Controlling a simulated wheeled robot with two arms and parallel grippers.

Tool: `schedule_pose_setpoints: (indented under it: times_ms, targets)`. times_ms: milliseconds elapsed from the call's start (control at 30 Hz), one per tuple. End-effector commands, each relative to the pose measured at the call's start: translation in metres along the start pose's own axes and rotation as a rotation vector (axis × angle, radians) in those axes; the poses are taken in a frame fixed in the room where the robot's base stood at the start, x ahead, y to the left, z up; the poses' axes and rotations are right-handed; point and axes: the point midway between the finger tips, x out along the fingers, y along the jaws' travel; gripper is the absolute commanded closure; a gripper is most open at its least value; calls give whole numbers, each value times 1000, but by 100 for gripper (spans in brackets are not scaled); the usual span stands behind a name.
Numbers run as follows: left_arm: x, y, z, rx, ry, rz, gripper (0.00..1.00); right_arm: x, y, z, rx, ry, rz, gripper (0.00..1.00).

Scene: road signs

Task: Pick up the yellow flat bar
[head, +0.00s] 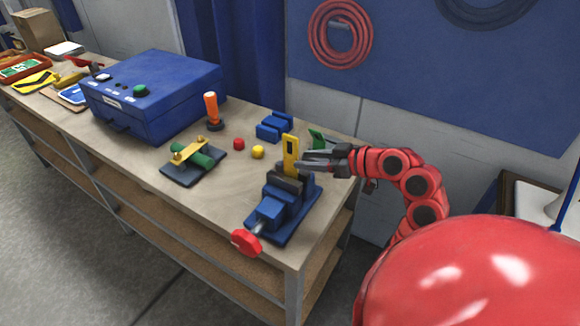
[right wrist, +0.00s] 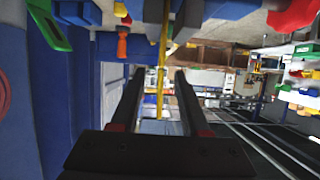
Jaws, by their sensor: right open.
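The yellow flat bar (head: 291,152) stands upright in the jaws of the blue vise (head: 270,212) near the bench's right end. It has a dark slot near its top, and its lower end is hidden in the vise. My right gripper (head: 303,164) reaches in from the right, level with the bar's exposed part. In the right wrist view, the open fingers (right wrist: 160,74) lie on either side of the bar (right wrist: 161,82), which shows edge-on as a thin yellow strip. A gap shows on each side. My left gripper is out of view.
A blue box (head: 152,95), an orange-handled tool (head: 211,110), a fixture with a green cylinder (head: 193,157), red (head: 239,144) and yellow (head: 258,152) knobs, and a blue block (head: 275,127) stand left of the bar. A green piece (head: 317,138) is behind the gripper.

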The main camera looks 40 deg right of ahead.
Motion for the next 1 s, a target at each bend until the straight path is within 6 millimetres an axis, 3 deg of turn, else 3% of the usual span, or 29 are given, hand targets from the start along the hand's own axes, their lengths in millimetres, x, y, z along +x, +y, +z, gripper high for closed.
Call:
schedule_pose_setpoints:
  times_ms: [167,333,500,733,767,1000]
  targets:
    - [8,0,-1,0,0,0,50,12,-1,0,3,-4,-2,55]
    - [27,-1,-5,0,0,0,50,36,-4,-2,1,-5,-6,55]
    - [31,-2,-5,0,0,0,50,56,-2,1,3,-3,-3,55]
    - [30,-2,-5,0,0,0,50,58,-2,3,1,-2,1,55]
    - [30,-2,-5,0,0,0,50,58,-2,3,1,-2,1,56]
    - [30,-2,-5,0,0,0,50,58,-2,2,1,-1,1,100]
